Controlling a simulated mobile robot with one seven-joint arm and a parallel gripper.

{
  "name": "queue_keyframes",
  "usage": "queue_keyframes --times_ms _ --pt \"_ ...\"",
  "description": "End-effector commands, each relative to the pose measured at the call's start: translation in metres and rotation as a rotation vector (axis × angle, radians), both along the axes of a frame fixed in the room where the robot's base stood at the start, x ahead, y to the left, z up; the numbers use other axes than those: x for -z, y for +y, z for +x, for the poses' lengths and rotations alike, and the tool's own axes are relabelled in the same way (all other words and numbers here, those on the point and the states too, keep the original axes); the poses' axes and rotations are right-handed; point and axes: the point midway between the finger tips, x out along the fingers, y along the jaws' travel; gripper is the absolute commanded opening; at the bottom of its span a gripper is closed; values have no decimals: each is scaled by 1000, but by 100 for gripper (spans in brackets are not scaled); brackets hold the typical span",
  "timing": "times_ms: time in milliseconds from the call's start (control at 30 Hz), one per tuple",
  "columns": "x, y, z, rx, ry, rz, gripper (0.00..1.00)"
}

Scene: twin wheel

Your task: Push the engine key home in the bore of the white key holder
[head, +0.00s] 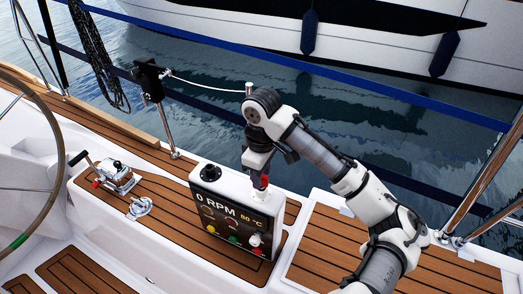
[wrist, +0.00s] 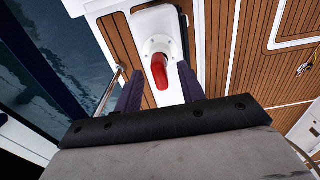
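The engine key, with a red grip (wrist: 160,72), stands at a round white fitting, the key holder (wrist: 150,47), in the wrist view. The bore is hidden behind the grip, so how deep the key sits cannot be told. In the head view the red key (head: 264,182) shows at the top right of the engine panel, just below my gripper (head: 258,172). My gripper's two dark fingers (wrist: 159,82) are apart in the wrist view, one on each side of the red grip, with gaps showing on both sides.
The engine panel (head: 236,217) reads 0 RPM and 80 °C and carries coloured buttons. A black knob (head: 210,173) stands on its top left. A throttle lever (head: 116,176) and a steering wheel (head: 52,160) are to the left. Teak deck (head: 335,245) lies to the right.

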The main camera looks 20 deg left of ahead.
Motion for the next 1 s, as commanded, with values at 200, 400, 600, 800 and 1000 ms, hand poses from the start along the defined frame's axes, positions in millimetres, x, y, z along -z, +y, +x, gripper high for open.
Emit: queue_keyframes --times_ms 200,400,600,800,1000 --pt "-46 0 1 1 -7 -3 39" --pt "-84 0 1 1 -5 -2 39" --pt "-105 0 0 1 -2 -1 39" --pt "-111 0 0 0 0 0 39" --pt "-111 0 0 0 0 0 39"
